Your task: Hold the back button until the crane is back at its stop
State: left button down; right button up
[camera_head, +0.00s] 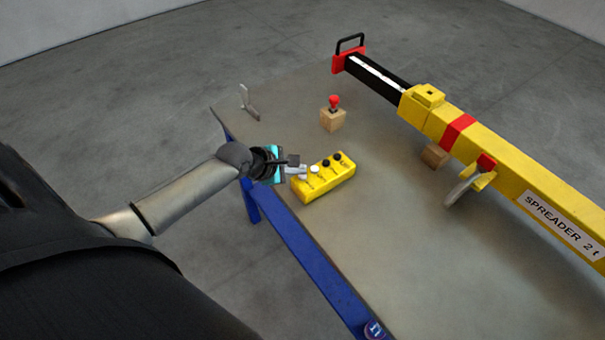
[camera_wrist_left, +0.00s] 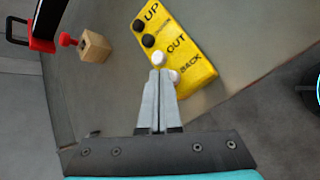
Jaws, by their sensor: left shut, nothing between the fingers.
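A yellow control box (camera_head: 324,180) lies on the table. In the left wrist view (camera_wrist_left: 185,60) its lettering reads UP, a partly legible word, OUT and BACK, with two black and two white buttons. My left gripper (camera_head: 302,170) is shut and empty, its tips at the white-button end. In the left wrist view, the gripper (camera_wrist_left: 160,72) has its tips beside the white BACK button (camera_wrist_left: 174,76) and just below the white OUT button (camera_wrist_left: 157,57). I cannot tell whether it presses the BACK button. No crane is recognisable. My right gripper is out of view.
A yellow beam marked SPREADER 2 t (camera_head: 509,173), with a black end arm and hook, spans the table's right side. A wooden block with a red knob (camera_head: 333,117) stands behind the box. The grey tabletop (camera_head: 400,250) in front is clear.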

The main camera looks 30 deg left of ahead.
pick_arm(q)
jog(key=shift+f, duration=0.4)
dwell(1.8)
dwell(1.3)
jog(key=shift+r+p, duration=0.95)
jog(key=shift+p, duration=0.25)
notch_tip(320, 180, up, 5)
jog(key=p, duration=0.6)
